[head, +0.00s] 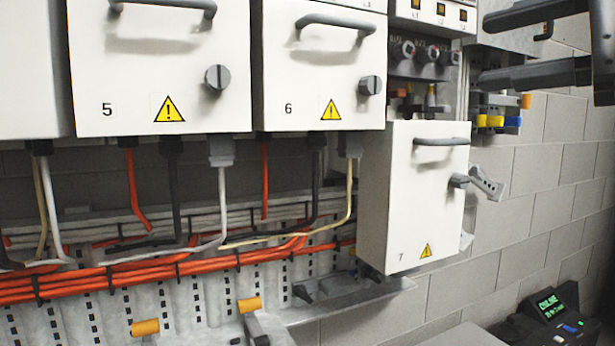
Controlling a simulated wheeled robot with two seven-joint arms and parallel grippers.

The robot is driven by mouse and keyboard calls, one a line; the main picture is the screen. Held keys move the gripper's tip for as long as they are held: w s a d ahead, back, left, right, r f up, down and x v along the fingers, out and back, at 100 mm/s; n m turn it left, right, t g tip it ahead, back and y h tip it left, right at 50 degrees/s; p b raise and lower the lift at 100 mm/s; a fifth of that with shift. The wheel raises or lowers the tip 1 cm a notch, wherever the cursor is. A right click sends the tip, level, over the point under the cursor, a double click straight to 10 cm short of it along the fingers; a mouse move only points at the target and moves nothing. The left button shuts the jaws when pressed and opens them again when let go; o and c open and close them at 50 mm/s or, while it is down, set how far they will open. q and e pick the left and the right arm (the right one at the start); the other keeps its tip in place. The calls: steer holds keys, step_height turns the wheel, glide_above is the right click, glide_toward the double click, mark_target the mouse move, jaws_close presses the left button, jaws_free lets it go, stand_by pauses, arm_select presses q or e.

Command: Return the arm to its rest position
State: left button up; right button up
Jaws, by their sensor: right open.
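My right gripper (485,50) is at the upper right of the head view. Its two dark fingers point left and stand wide apart, with nothing between them. It is in front of the block wall, to the right of the cabinet row and above the white unit marked 7 (415,200). No contact with the cabinets can be seen. Most of my right arm is cut off by the picture's right edge. My left gripper does not show.
White units marked 5 (150,75) and 6 (310,85) have protruding grey handles and knobs. Orange cables (100,278) run along the tray below. A dark device with a green display (550,305) is at lower right.

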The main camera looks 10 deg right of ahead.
steer(key=w+a+f+m+g+y, duration=0.2)
steer(key=a+f+m+g+y, duration=0.3)
steer(key=a+f+g+y, duration=0.6)
steer(key=w+d+f+m+t+h+p, duration=0.1)
steer(key=w+f+m+t+h, duration=0.15)
steer(key=f+m+t, duration=0.65)
steer(key=w+d+f+m+t+h, duration=0.1)
steer(key=w+f+m+t+h, duration=0.25)
steer(key=m, duration=0.95)
steer(key=w+d+f+m+t+h+p, duration=0.1)
steer(key=f+m+t+h, duration=0.35)
steer(key=f+m, duration=0.55)
steer(key=s+d+f+m+g+h, duration=0.1)
steer(key=s+f+m+h, duration=0.15)
steer(key=f+m, duration=0.3)
steer(key=s+d+f+m+h, duration=0.1)
steer(key=f+m+h, duration=0.25)
steer(key=f, duration=0.25)
steer(key=s+a+f+m+g, duration=0.1)
steer(key=s+f+m+g, duration=0.3)
steer(key=s+f, duration=0.2)
steer(key=s+a+f+m+g+h, duration=0.1)
steer(key=s+f+m+g, duration=0.2)
steer(key=s+f, duration=0.4)
step_height(320, 180, down, 4)
steer(key=shift+s+f+m+g, duration=0.2)
steer(key=shift+m+g, duration=0.2)
steer(key=shift+m, duration=0.4)
